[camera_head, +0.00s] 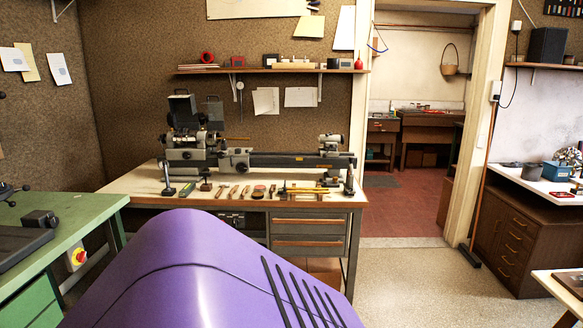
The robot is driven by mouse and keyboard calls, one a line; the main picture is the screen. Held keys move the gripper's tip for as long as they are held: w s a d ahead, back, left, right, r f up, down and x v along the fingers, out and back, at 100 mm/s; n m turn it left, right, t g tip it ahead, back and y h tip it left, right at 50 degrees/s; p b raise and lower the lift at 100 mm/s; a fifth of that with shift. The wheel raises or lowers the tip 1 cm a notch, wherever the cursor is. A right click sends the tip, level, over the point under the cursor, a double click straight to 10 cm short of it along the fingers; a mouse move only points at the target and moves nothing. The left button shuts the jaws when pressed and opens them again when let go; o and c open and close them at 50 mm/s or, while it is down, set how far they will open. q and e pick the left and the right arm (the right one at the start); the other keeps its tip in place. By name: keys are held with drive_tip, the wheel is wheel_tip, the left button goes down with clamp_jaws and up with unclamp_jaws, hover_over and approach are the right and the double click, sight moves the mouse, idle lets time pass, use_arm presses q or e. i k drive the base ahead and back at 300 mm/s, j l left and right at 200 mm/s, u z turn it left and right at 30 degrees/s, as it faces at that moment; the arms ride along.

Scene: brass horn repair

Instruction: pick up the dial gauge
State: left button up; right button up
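A small round pale dial with a thin stem, which looks like the dial gauge (240,87), hangs against the brown wall just under the left part of the wall shelf. It is too small for me to read its face or be sure of what it is. It is above and behind the lathe (290,159) on the workbench (135,182). Neither of my grippers shows in the head view.
Several hand tools lie along the workbench's front edge. The wall shelf (330,70) holds small items. A green bench (95,213) stands at left. Speckled floor (430,275) is clear at right.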

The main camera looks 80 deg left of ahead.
sight(164, 163)
drive_tip(key=u, duration=3.45)
